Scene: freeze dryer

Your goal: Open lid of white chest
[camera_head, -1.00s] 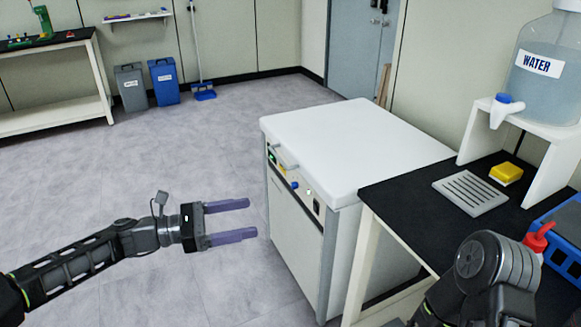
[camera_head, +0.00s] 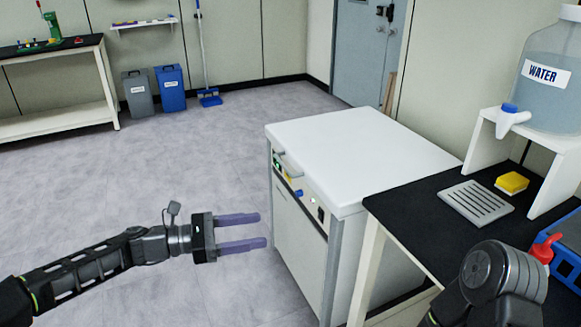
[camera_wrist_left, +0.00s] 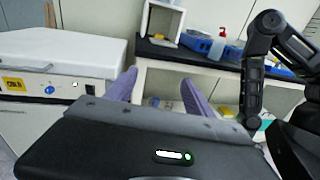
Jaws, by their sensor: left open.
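The white chest (camera_head: 305,245) stands in the middle right of the head view, with its flat white lid (camera_head: 355,150) shut. A handle (camera_head: 290,165) sits at the lid's front left edge, above a panel with a blue knob (camera_head: 299,193). My left gripper (camera_head: 263,231) is open and empty, with purple fingers, in front of the chest's front and below lid height. In the left wrist view the lid (camera_wrist_left: 60,50) shows at the left, and my left gripper's fingers (camera_wrist_left: 157,90) point toward the bench. My right arm shows at the lower right; its gripper is out of frame.
A black-topped bench (camera_head: 425,220) adjoins the chest's right side, holding a water jug (camera_head: 545,95) on a white stand, a drain tray (camera_head: 475,202), a yellow sponge (camera_head: 511,183) and a blue container (camera_head: 566,250). Open floor (camera_head: 150,185) lies left of the chest.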

